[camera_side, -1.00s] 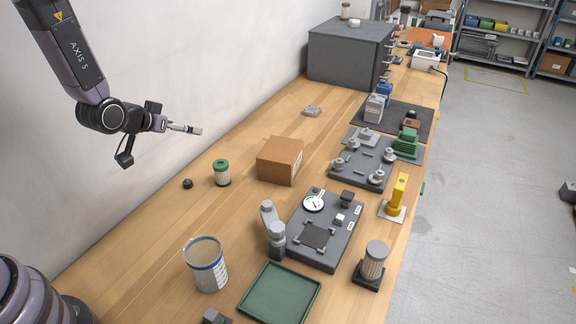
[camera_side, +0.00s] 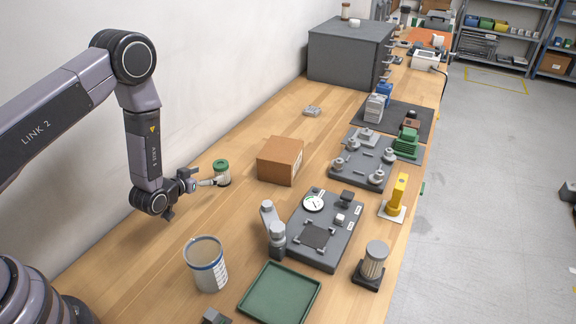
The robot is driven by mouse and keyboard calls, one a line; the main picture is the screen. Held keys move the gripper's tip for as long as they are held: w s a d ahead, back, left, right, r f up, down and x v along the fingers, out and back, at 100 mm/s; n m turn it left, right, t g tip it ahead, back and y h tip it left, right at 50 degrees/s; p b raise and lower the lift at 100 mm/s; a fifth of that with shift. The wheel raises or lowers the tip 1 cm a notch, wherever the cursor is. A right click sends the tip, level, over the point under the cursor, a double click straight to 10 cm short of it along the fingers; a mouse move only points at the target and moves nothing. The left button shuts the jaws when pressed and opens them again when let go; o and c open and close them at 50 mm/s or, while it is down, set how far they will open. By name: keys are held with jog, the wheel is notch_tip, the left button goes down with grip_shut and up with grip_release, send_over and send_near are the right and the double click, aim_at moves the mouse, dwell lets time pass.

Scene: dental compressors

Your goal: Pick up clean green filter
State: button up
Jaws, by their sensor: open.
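The clean green filter (camera_side: 222,167) is a short cylinder with a green top and a pale pleated body. It stands upright on the wooden bench, left of the cardboard box. My gripper (camera_side: 214,182) is low beside it, on its left, with the fingertips at or very near the lower body. The gripper is open. The view is too small to tell whether the fingers touch the filter or sit around it.
A cardboard box (camera_side: 281,160) stands close to the right of the filter. A cup with a blue band (camera_side: 205,265) stands in front, near a green tray (camera_side: 279,294). A grey fixture plate (camera_side: 340,240) with a gauge lies to the right. Bare wood lies behind the filter.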

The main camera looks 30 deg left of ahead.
aim_at(216, 170)
jog(key=shift+x, duration=3.15)
jog(key=shift+d, duration=0.15)
jog(key=c, duration=1.2)
